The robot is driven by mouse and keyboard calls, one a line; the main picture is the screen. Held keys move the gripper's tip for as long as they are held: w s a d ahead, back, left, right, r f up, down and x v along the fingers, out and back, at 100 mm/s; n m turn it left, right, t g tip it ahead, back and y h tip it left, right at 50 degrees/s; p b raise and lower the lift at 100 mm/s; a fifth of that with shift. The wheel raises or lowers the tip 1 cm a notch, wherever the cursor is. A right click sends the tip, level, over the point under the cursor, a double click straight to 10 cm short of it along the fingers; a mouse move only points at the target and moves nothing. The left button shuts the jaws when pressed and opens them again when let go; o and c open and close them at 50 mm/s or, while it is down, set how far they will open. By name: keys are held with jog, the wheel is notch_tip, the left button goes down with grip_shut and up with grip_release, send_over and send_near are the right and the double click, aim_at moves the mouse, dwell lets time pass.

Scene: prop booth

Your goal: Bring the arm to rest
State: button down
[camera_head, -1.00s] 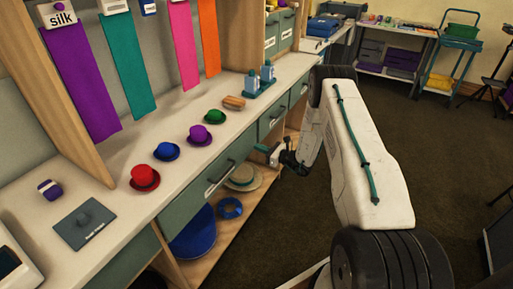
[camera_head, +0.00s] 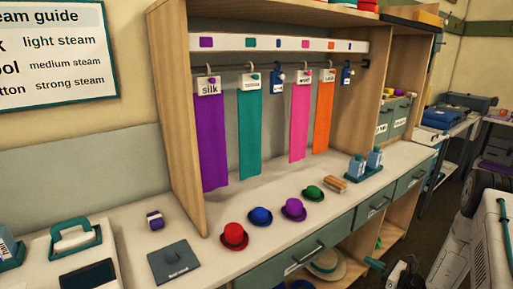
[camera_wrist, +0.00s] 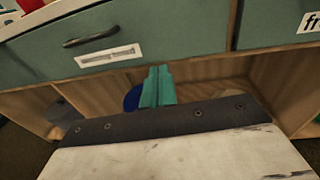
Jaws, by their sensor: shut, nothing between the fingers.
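My gripper shows at the lower right of the head view (camera_head: 376,264), at the front of the counter and below its drawers. In the wrist view its teal fingers (camera_wrist: 157,86) are together with nothing between them. They point toward the open shelf under a green drawer (camera_wrist: 95,50). My white arm (camera_head: 487,250) is partly cut off at the right edge of the head view. The gripper appears clear of the drawer fronts, though the exact gap cannot be told.
Coloured cloth strips hang behind. A straw hat (camera_head: 327,266) lies on the lower shelf. Dark floor shows at the right.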

jog(key=s+a+r+n+g, duration=0.7)
jog(key=s+r+n+g, duration=0.1)
jog(key=r, duration=0.3)
jog(key=s+a+r+n+g, duration=0.7)
jog(key=s+a+r+n, duration=0.1)
jog(key=r, duration=0.3)
jog(key=s+a+r+n+t+h, duration=0.1)
jog(key=s+r+n+h, duration=0.4)
jog(key=s+r, duration=0.5)
jog(key=s+a+r+n+t+h, duration=0.1)
jog(key=s+a+r+n+h, duration=0.2)
jog(key=s+r+n+h, duration=0.2)
jog(key=s+r+n, duration=0.2)
jog(key=s+r, duration=0.2)
jog(key=s, duration=0.2)
jog(key=shift+s+a+r+t+h, duration=0.15)
jog(key=shift+a+r+t+h, duration=0.15)
jog(key=shift+a+r+h, duration=0.1)
